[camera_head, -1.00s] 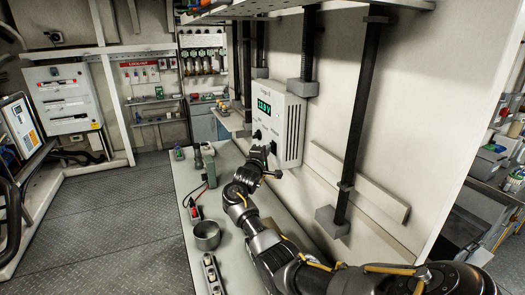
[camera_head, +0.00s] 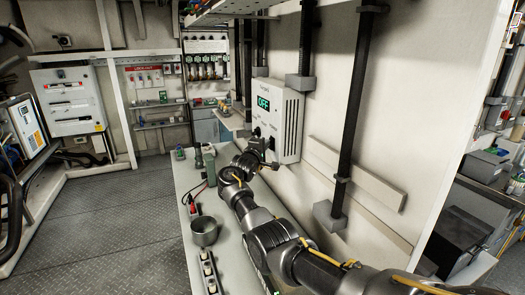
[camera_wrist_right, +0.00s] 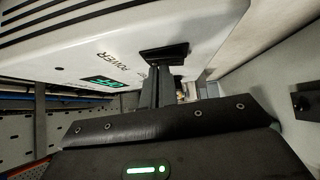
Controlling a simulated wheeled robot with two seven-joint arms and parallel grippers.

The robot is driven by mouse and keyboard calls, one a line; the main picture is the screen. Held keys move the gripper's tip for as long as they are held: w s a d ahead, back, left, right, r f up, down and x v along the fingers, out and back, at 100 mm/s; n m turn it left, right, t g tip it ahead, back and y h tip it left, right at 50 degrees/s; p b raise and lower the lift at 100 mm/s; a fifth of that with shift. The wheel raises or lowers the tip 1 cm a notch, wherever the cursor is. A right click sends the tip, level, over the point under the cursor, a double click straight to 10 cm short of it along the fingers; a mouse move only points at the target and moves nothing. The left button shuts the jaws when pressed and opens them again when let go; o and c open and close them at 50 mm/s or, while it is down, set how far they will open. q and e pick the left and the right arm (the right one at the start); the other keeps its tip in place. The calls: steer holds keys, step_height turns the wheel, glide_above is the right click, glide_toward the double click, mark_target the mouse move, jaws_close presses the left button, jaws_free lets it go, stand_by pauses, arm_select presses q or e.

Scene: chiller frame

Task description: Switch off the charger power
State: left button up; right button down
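The charger (camera_head: 289,122) is a white box on the wall, with dark side vents and a green display (camera_head: 264,103) that reads OFF. In the right wrist view the green display (camera_wrist_right: 102,82) sits near the word POWER on the white face (camera_wrist_right: 90,50). A black power knob (camera_wrist_right: 165,52) shows beside that word. My right gripper (camera_head: 262,146) is at the charger's lower front. Its fingers (camera_wrist_right: 160,85) reach to the knob and seem to touch it; I cannot tell whether they are closed on it. My left gripper is not in view.
A black vertical conduit (camera_head: 355,110) runs down the wall at right. The floor (camera_head: 100,220) at left is clear.

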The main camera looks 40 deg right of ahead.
steer(key=w+a+r+v, duration=0.1)
steer(key=w+v, duration=0.1)
steer(key=v, duration=1.1)
steer(key=shift+r+b, duration=0.25)
steer(key=shift+b, duration=0.05)
steer(key=shift+a, duration=0.15)
